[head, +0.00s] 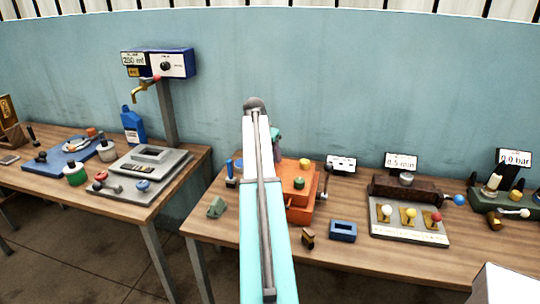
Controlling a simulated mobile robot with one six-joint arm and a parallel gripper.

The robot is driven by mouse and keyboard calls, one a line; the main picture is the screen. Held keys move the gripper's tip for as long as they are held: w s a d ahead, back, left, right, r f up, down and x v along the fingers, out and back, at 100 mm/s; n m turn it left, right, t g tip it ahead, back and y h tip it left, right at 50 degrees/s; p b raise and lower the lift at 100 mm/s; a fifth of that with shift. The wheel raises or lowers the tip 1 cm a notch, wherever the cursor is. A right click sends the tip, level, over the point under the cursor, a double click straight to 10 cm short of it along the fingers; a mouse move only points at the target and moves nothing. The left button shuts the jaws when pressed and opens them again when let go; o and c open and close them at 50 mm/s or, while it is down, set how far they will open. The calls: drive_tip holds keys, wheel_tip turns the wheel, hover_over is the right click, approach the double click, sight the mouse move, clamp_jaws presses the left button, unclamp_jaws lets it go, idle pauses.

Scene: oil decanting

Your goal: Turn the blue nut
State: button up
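A small round blue piece (143,185), perhaps the blue nut, lies on the grey plate (115,191) on the left table. It is too small to make out its shape. A blue rectangular block with an opening (343,231) sits on the right table. My arm rises through the middle of the view and covers part of the orange box (300,213). My gripper cannot be seen; the arm hides what lies behind it.
A tap stand with a blue box (172,64), a blue bottle (134,127) and several small parts stand on the left table. A panel with coloured knobs (409,233) and gauge displays occupy the right table. A floor gap separates the tables.

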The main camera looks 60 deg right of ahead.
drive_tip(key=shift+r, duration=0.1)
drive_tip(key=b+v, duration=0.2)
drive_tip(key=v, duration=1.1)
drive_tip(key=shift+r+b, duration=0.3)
drive_tip(key=shift+b, duration=0.1)
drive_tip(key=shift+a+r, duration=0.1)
